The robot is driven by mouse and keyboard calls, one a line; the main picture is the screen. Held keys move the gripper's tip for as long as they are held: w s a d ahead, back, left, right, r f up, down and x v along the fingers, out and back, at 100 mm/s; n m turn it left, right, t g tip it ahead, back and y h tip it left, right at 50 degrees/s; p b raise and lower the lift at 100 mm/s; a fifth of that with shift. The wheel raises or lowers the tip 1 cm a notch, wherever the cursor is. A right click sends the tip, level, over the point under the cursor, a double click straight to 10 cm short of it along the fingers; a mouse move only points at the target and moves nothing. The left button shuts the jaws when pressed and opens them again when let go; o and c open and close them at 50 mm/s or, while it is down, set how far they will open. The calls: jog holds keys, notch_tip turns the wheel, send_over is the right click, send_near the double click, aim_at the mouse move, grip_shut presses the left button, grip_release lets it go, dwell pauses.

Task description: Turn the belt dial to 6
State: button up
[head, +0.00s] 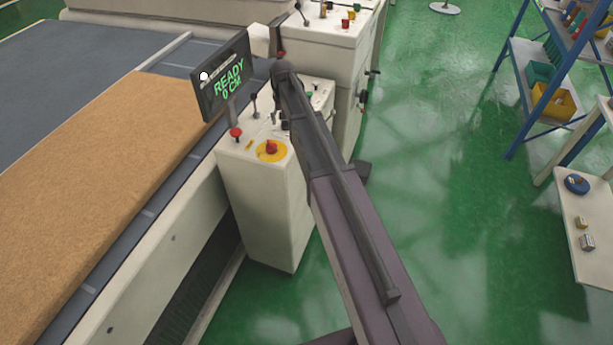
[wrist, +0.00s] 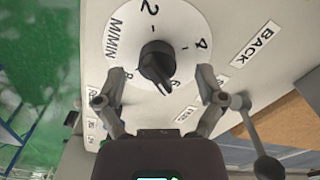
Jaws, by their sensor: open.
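The belt dial is a white disc (wrist: 183,28) marked 2, 4, 6, 8 and M/MIN, with a black knob (wrist: 156,62) at its centre. The knob's narrow end points down and slightly right, close to the 6; the exact setting is hard to read. My gripper (wrist: 160,82) is open, with one finger to each side of the dial's lower part and the knob between them, not gripped. In the head view my arm reaches over the control pedestal (head: 260,200), and I cannot make out the dial there.
A lever with a round grey knob (wrist: 268,167) stands close by my right finger, near the BACK label. The pedestal also carries a red knob on a yellow disc (head: 271,150) and a READY 0 CM display (head: 222,78).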

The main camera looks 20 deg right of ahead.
aim_at(284, 121)
jog(key=n, duration=0.5)
jog(key=shift+a, duration=0.1)
jog(key=n, duration=0.4)
jog(key=shift+s, duration=0.1)
jog(key=n, duration=0.5)
jog(key=shift+s, duration=0.1)
jog(key=n, duration=0.4)
jog(key=shift+s+n, duration=0.1)
jog(key=shift+n, duration=0.3)
notch_tip(284, 121, up, 14)
jog(key=p, duration=1.4)
jog(key=s+f+m+b, duration=0.6)
jog(key=s+m, duration=0.1)
jog(key=s, duration=0.6)
jog(key=s+f+m+b, duration=0.7)
jog(key=s+m, duration=0.1)
jog(key=s, duration=0.5)
jog(key=shift+s, duration=0.25)
jog(key=shift+s+m, duration=0.9)
jog(key=shift+s, duration=0.35)
